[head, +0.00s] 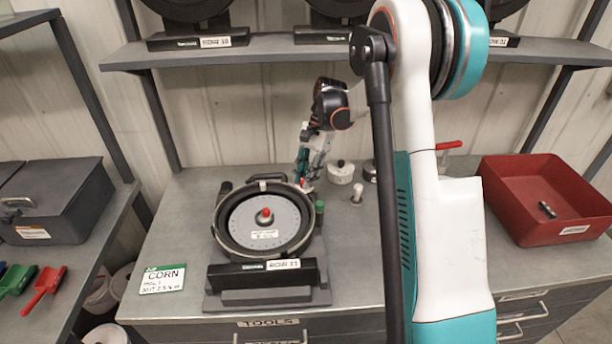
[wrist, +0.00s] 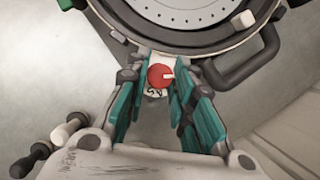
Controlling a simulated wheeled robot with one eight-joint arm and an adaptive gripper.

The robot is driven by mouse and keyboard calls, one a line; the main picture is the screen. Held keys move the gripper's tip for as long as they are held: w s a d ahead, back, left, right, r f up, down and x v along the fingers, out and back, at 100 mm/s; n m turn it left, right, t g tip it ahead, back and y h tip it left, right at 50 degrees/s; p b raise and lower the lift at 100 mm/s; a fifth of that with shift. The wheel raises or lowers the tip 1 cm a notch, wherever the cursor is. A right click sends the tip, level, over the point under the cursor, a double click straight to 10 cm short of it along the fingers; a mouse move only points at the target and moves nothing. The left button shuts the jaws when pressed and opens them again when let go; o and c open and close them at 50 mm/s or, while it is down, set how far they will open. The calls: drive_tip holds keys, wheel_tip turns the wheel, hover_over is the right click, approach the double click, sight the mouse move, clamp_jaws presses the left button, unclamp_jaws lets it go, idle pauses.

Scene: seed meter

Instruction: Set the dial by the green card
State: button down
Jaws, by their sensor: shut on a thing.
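The seed meter (head: 226,232) lies on the grey workbench, with a pale holed disc (head: 285,212) and a red centre knob (head: 265,215). The green-edged card (head: 163,278), headed CORN, lies at the bench's front left; its smaller lines are hard to read. My gripper (head: 303,182) is at the meter's back right rim. In the wrist view my gripper (wrist: 162,70) is shut on the small red dial (wrist: 156,79), which has a white pointer mark. A small white label below the dial is partly hidden and unclear.
A black handle (wrist: 240,82) on the meter's rim is close beside my fingers. A green cylinder (head: 319,212) is on the rim. Small knobbed items (head: 341,173) stand behind. A red bin (head: 530,222) is at right. The bench's front left is mostly clear.

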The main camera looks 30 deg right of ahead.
drive_tip(key=shift+n, duration=0.4)
drive_tip(key=c, duration=1.4)
unclamp_jaws()
drive_tip(key=shift+o, duration=0.2)
